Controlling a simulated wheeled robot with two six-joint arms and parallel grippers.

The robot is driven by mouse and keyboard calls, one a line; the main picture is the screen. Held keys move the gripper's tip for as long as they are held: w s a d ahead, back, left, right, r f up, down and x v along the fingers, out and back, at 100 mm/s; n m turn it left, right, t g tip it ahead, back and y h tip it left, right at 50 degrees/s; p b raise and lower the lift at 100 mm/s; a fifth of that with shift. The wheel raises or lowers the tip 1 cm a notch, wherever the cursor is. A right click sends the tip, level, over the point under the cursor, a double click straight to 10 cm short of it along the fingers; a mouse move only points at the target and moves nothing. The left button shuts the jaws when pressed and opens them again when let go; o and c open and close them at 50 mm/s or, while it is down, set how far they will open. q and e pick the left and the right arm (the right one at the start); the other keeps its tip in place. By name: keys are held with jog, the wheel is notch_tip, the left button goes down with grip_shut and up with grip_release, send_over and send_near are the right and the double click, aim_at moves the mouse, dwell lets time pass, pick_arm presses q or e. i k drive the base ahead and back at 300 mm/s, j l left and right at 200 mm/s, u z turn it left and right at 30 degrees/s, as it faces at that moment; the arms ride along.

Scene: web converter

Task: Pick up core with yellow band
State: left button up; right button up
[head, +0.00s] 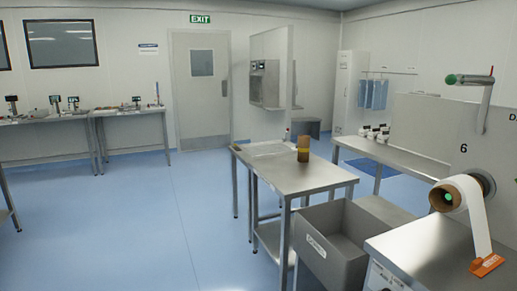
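A brown core (303,143) with a yellowish band near its lower part stands upright on the metal table (318,178) in the middle right of the head view. It is small here, so the band's exact shade is hard to tell. Neither of my grippers shows in the head view.
A grey bin (335,240) stands in front of the table. At right, a machine marked 6 holds a white roll (455,193) above a steel cabinet (430,250). Another bench (395,155) stands behind. The blue floor (130,220) at left is clear.

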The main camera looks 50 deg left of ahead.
aim_at(304, 141)
jog(key=u, duration=1.35)
jog(key=i+z, duration=0.1)
jog(key=z, duration=0.3)
jog(key=i+j+z, duration=0.1)
jog(key=z, duration=0.25)
jog(key=i+j+z, duration=0.25)
jog(key=j, duration=0.35)
jog(key=i+j+z, duration=0.1)
jog(key=i+j, duration=0.2)
jog(key=i+j+z, duration=0.15)
jog(key=j, duration=0.2)
jog(key=i+j+z, duration=0.1)
jog(key=j, duration=0.25)
jog(key=i+j+z, duration=0.15)
jog(key=j, duration=0.25)
